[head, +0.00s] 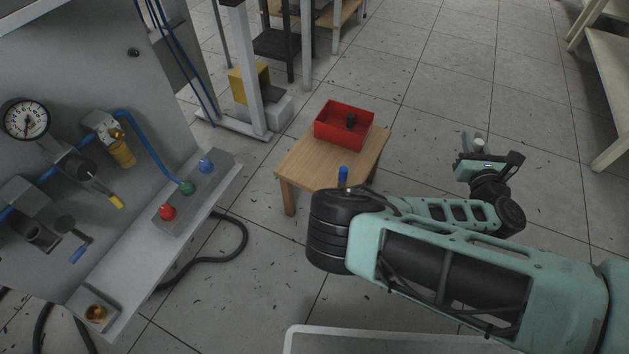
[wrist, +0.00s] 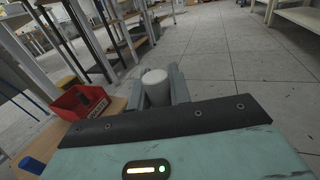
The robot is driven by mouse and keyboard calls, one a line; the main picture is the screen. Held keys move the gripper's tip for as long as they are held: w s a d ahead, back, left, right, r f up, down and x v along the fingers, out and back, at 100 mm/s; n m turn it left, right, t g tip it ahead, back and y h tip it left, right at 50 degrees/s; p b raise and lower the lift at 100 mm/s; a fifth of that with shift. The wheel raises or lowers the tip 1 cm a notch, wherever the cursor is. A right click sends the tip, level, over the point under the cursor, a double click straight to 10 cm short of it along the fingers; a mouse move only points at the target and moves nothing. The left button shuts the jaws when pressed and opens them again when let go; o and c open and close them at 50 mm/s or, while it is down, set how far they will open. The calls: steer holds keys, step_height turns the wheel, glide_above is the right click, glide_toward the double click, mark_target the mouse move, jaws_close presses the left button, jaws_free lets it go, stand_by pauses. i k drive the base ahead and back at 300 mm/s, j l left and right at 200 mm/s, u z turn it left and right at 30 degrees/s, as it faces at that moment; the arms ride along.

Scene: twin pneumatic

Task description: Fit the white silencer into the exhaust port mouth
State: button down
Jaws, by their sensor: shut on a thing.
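My gripper (head: 474,146) is at the right of the head view, out over open floor and away from the panel. It is shut on the white silencer (head: 480,139). In the wrist view the silencer (wrist: 156,86) is a plain white cylinder between the two grey fingers, its rounded end showing and its lower part hidden. A brass round port mouth (head: 97,312) sits on a small grey block at the near end of the panel's ledge, at the lower left. It looks like the exhaust port, and nothing is seen in it.
The panel's ledge (head: 128,270) also bears a box with red, green and blue knobs (head: 187,187). A low wooden table (head: 295,160) holds a red bin (head: 328,135) with a black part (head: 351,122), and a blue-topped part (head: 343,174). A black hose (head: 215,258) lies on the floor.

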mark_target(100, 316)
steer(key=l+u, duration=0.2)
steer(key=u, duration=0.2)
steer(key=k+l+u, duration=0.15)
steer(key=u, duration=0.3)
